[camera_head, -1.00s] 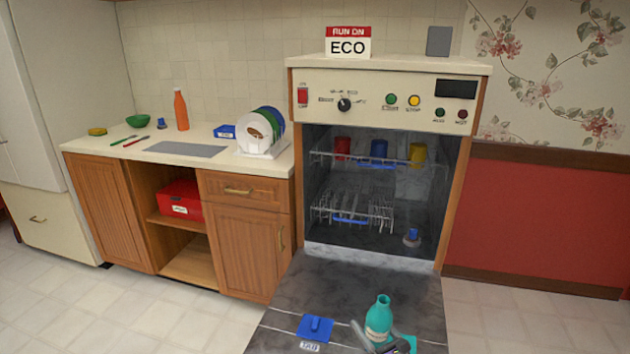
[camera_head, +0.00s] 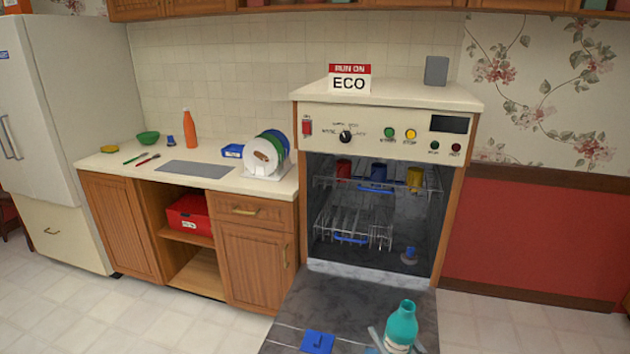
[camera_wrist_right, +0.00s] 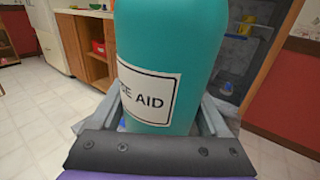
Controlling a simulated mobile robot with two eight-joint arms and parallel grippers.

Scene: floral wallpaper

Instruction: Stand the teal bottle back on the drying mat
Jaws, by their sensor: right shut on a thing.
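The teal bottle (camera_head: 402,326) is upright above the open dishwasher door at the bottom of the head view. My right gripper (camera_head: 390,345) is shut on it; only the finger tips show beside the bottle there. In the right wrist view the bottle (camera_wrist_right: 195,45) fills the middle, with a white label ending in "AID", between the fingers of my right gripper (camera_wrist_right: 170,120). The drying mat may be the flat grey mat (camera_head: 190,169) on the left counter, whose middle is bare. My left gripper is not in view.
The dishwasher door (camera_head: 335,300) is folded down, with a blue tab lid (camera_head: 318,342) on it. On the counter, an orange bottle (camera_head: 189,130), a green bowl (camera_head: 148,138) and a plate rack (camera_head: 262,172) stand around the grey mat.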

